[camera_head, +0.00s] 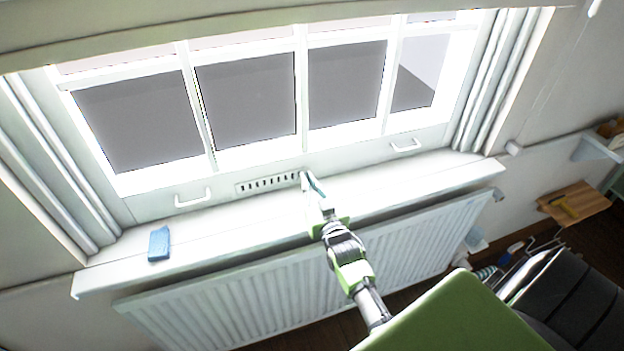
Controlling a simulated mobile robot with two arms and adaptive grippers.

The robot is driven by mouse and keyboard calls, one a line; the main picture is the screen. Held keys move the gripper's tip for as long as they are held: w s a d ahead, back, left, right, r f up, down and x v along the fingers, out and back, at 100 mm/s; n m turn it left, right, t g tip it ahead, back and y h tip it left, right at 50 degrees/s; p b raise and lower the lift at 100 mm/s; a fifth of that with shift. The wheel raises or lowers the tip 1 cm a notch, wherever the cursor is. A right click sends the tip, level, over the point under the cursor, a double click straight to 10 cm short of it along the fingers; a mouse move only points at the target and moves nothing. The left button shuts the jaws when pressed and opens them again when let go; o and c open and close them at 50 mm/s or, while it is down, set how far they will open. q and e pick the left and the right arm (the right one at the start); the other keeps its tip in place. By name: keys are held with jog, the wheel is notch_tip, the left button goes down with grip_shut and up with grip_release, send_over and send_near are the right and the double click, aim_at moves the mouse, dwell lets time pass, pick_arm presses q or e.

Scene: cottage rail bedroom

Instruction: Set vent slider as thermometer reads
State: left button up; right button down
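The vent (268,183) is a pale strip with a row of dark slots, set in the bottom rail of the window frame. Several slots show open at its left and middle. My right gripper (311,184) reaches up from below, with its fingertips at the right end of the vent. The fingers hide that end, and I cannot tell whether they touch the slider or how far apart they are. The slider knob cannot be made out. No thermometer can be made out in this view. My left gripper is not in view.
The white sill (215,238) runs below the window, with a blue sponge-like block (159,244) at its left. White handles (193,198) and (405,146) flank the vent. A ribbed radiator (240,300) is under the sill. A wooden board (573,204) lies at the right.

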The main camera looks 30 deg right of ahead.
jog(key=c, duration=2.4)
grip_release()
jog(key=shift+a, duration=0.15)
jog(key=shift+o, duration=0.8)
jog(key=shift+a, duration=0.1)
jog(key=shift+s+f, duration=0.1)
jog(key=shift+s, duration=0.35)
jog(key=v, duration=1.1)
